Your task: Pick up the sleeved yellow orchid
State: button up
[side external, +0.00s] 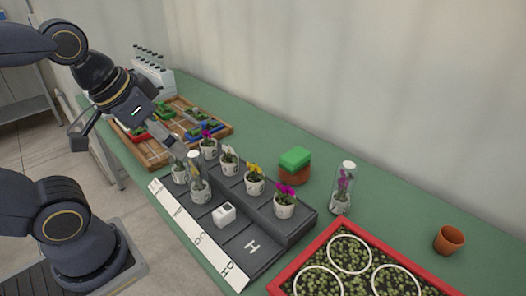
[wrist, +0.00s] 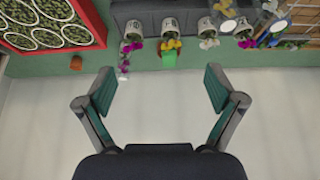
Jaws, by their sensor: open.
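Two clear-sleeved plants in white pots stand on the near step of a grey rack (side external: 262,258) in the side view, one at the left end (side external: 180,174) and one just right of it (side external: 199,190). An unsleeved yellow orchid (side external: 254,174) stands on the upper step and also shows in the wrist view (wrist: 171,44). My gripper (side external: 120,138) is open and empty, above and left of the rack. In the wrist view my gripper (wrist: 160,90) has bare table edge and wall between its fingers.
Unsleeved orchids, including a magenta one (side external: 285,193), line the upper step. A white cube (side external: 223,214) sits on the near step. A sleeved purple orchid (side external: 343,187), a green-topped block (side external: 295,165), a terracotta pot (side external: 448,240) and a red tray (side external: 336,222) stand right. Wooden trays (side external: 222,127) lie behind.

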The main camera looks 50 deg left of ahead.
notch_tip(320, 180, up, 2)
jog(key=w, duration=0.2)
jog(key=n+g, duration=0.2)
jog(key=g, duration=0.4)
send_over(191, 154)
notch_tip(191, 154, down, 8)
jog(key=f, duration=0.1)
notch_tip(191, 154, down, 10)
jog(key=shift+s+r, duration=0.1)
jog(key=shift+r, duration=0.15)
jog(key=shift+w+f, duration=0.2)
jog(key=shift+f, duration=1.4)
jog(key=shift+w+f, duration=0.2)
jog(key=shift+f, duration=1.35)
jog(key=shift+c, duration=0.3)
jog(key=c, duration=1.7)
